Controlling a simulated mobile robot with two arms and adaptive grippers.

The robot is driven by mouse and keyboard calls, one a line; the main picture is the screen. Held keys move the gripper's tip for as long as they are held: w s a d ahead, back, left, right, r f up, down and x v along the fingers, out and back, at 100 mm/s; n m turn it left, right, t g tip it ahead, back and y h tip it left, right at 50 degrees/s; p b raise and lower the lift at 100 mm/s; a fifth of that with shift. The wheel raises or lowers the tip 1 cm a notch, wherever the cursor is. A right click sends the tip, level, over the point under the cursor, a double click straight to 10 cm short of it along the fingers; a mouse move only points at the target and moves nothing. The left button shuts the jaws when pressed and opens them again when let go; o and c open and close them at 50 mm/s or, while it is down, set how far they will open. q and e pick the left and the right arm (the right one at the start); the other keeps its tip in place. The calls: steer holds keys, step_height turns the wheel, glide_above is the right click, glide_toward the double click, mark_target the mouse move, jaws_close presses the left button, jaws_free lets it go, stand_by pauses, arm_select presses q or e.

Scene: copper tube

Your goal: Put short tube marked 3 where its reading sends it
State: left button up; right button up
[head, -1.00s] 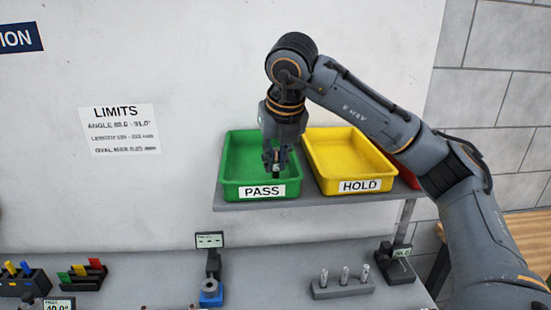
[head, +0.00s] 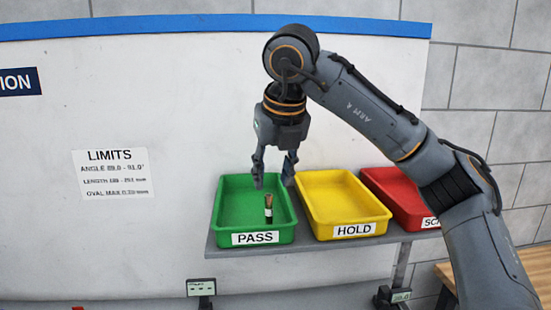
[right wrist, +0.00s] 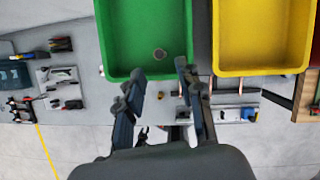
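The short copper tube (head: 268,209), with a dark band and a pale lower part, stands roughly upright inside the green PASS tray (head: 226,222). From above it shows as a small round end in the right wrist view (right wrist: 160,54). Its marking cannot be read. My right gripper (head: 272,182) is open and empty above the green tray, with its fingertips over the tube and apart from it. The open fingers also show in the right wrist view (right wrist: 158,76). My left gripper is not in view.
The yellow HOLD tray (head: 354,231) and a red tray (head: 404,205) stand to the right on the same shelf (head: 310,241). A LIMITS sheet (head: 113,174) hangs on the white board. A small display (head: 201,287) stands below the shelf.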

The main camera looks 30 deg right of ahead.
steer(key=shift+v, duration=1.9)
